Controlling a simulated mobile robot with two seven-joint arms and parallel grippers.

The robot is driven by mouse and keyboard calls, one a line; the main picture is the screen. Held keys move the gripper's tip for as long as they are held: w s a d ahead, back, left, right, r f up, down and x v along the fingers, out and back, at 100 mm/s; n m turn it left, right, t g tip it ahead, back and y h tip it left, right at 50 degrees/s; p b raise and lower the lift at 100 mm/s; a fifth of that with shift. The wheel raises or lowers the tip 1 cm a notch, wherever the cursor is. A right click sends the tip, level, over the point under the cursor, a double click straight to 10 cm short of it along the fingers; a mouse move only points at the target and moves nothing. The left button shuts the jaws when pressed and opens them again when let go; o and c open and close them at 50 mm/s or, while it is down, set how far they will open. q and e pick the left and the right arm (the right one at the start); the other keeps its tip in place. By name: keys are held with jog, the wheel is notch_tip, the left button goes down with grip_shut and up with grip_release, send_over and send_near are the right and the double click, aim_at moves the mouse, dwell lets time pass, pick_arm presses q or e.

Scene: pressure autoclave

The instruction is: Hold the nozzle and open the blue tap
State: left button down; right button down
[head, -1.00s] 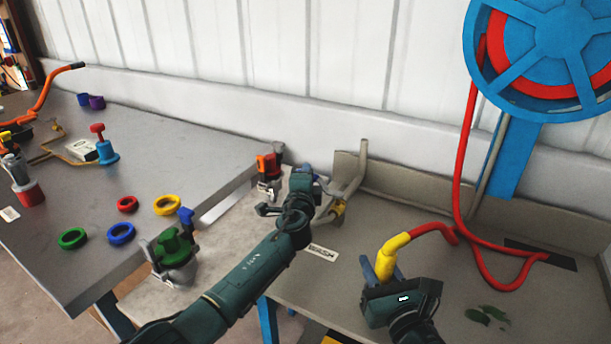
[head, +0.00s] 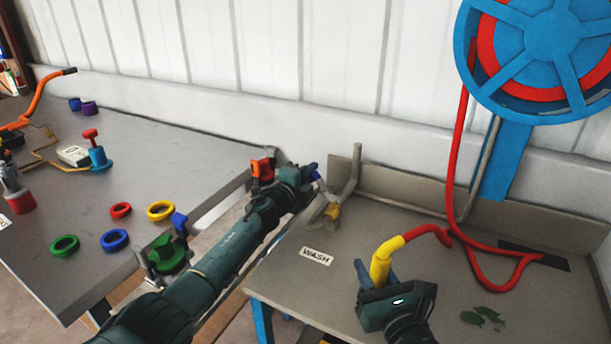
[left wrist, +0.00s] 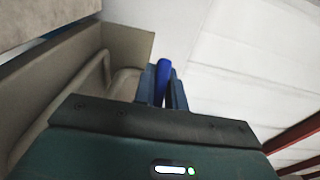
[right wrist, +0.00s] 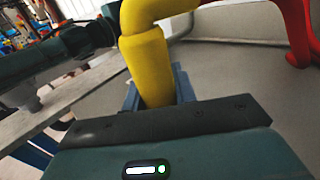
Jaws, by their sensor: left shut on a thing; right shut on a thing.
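The yellow nozzle (head: 382,258) on the end of the red hose stands tilted over the right table in the head view. My right gripper (head: 364,275) is shut on the nozzle, which shows between its fingers in the right wrist view (right wrist: 152,75). The blue tap handle (left wrist: 163,82) is between the fingers of my left gripper (left wrist: 162,88) in the left wrist view. In the head view my left gripper (head: 314,172) is shut on the handle beside the grey pipe; fingers and arm hide most of the handle.
The grey pipe (head: 356,165) with a yellow fitting (head: 331,212) stands at the right table's left edge. A red hose (head: 459,150) hangs from the blue reel (head: 545,55). The left table holds coloured rings (head: 160,210) and a green-topped fitting (head: 167,254).

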pick_arm(q)
jog(key=shift+w+d+r+m+g+h, duration=0.1)
jog(key=shift+d+m+g+h, duration=0.1)
jog(key=shift+h, duration=0.1)
jog(key=shift+w+d+m+g+h, duration=0.1)
jog(key=shift+m+h, duration=0.1)
jog(key=shift+h, duration=0.1)
jog(key=c, duration=1.4)
grip_release()
jog(key=shift+c, duration=0.2)
jog(key=shift+a, duration=0.1)
jog(key=shift+s+a, duration=0.3)
jog(key=shift+a, duration=0.1)
jog(key=v, duration=0.6)
jog(key=shift+s, duration=0.4)
jog(key=shift+d, duration=0.1)
